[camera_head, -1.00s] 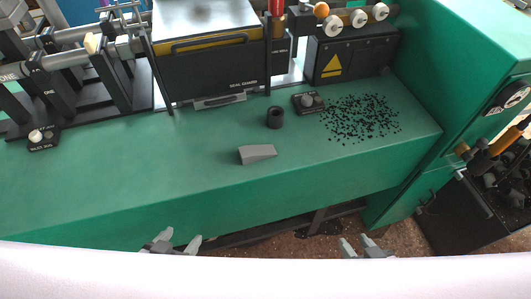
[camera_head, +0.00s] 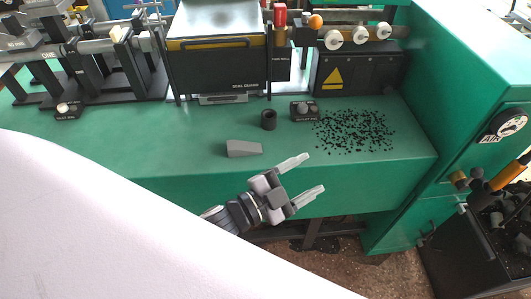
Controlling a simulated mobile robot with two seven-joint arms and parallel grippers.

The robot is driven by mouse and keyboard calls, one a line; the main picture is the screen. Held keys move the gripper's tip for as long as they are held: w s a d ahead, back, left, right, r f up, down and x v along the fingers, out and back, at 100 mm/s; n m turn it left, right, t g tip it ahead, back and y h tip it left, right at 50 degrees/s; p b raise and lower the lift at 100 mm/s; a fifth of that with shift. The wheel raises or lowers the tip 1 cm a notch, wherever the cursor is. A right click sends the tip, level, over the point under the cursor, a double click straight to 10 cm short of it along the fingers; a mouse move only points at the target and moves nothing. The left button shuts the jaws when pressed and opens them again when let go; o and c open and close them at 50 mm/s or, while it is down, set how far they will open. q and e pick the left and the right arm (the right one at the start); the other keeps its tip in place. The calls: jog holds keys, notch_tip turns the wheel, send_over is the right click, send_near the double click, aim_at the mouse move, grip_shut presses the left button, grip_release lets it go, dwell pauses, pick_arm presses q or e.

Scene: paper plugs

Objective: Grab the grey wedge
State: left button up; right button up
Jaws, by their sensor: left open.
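The grey wedge (camera_head: 243,148) lies on the green bench top (camera_head: 150,140), near its front edge. It is a small block with a sloped top. My left gripper (camera_head: 307,175) is in front of the bench, to the right of the wedge and nearer to me. Its two pale fingers are spread apart, point to the right, and hold nothing. It is apart from the wedge. My right gripper is not in view.
A short black cylinder (camera_head: 269,120) and a small knobbed control box (camera_head: 305,110) stand behind the wedge. Black scraps (camera_head: 355,132) are scattered to the right. Machinery (camera_head: 220,65) lines the back. A green cabinet (camera_head: 475,60) bounds the right side. The bench left of the wedge is clear.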

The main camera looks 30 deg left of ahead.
pick_arm(q)
jog(key=d+r+m+g+h, duration=0.6)
jog(key=d+r+m+h, duration=0.15)
jog(key=m, duration=0.65)
jog(key=m+g+y+b, duration=0.1)
jog(key=m+g+y, duration=0.9)
jog(key=m+y, duration=0.8)
send_over(240, 145)
jog(key=s, duration=0.1)
jog(key=shift+m+h, duration=0.35)
jog(key=shift+m, duration=0.15)
notch_tip(240, 145, down, 6)
jog(key=shift+f, duration=0.4)
jog(key=f, duration=0.4)
jog(key=w+f+p, duration=0.1)
jog(key=f, duration=0.1)
jog(key=shift+f, duration=0.25)
jog(key=c, duration=1.1)
